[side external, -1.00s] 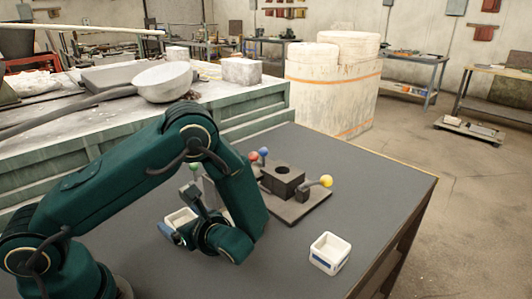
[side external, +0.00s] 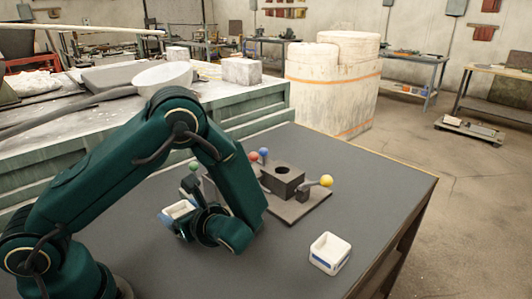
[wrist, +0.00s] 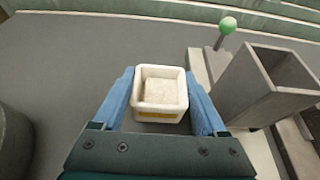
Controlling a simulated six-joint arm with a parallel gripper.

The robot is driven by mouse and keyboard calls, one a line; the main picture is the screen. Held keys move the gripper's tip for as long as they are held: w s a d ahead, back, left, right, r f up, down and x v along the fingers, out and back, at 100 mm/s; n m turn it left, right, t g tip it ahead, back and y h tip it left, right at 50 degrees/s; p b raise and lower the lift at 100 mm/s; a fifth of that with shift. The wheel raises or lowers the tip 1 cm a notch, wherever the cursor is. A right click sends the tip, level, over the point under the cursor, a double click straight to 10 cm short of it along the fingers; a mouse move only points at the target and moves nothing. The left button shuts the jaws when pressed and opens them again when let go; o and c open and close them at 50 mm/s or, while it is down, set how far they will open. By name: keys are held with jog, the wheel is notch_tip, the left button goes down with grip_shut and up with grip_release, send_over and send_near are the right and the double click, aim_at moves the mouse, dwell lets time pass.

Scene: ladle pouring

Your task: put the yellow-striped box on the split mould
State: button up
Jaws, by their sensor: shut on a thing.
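The yellow-striped box (wrist: 160,108) is a small white open box with a yellow band on its near side. It also shows in the side view (side external: 178,208), partly hidden by my wrist. My gripper (wrist: 159,76) is shut on it, one blue finger on each side. The box looks upright. To its right in the wrist view stands a grey, open-topped rectangular mould (wrist: 268,84), with a green-knobbed lever beside it. In the side view, a dark block with a round hole (side external: 283,180) stands on a plate with knobbed levers. I cannot tell which one is the split mould.
A white box with a blue stripe (side external: 330,252) stands at the table's front right. The grey table (side external: 370,190) is clear around it. A green-sided bench (side external: 250,108) with a large ladle stands behind. A dark round object (wrist: 12,140) is at the wrist view's left edge.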

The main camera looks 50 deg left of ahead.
notch_tip(320, 180, up, 2)
jog(key=s+a+r, duration=0.7)
jog(key=s, duration=0.2)
notch_tip(320, 180, up, 12)
jog(key=w+d+m+t+h, duration=0.15)
jog(key=w+m+t, duration=0.3)
jog(key=w, duration=0.95)
jog(key=w+d+m+t+h, duration=0.15)
jog(key=w+m+t, duration=0.3)
jog(key=w, duration=0.95)
jog(key=shift+h, duration=0.5)
jog(key=shift+w+d+f, duration=1.25)
jog(key=shift+d+f, duration=0.2)
jog(key=shift+f, duration=1.2)
jog(key=shift+w+d+f, duration=1.25)
jog(key=shift+d+f, duration=0.15)
jog(key=shift+f, duration=1.3)
jog(key=shift+w+d+f, duration=1.25)
jog(key=shift+d+f, duration=0.2)
jog(key=shift+f, duration=1.2)
jog(key=shift+f, duration=0.1)
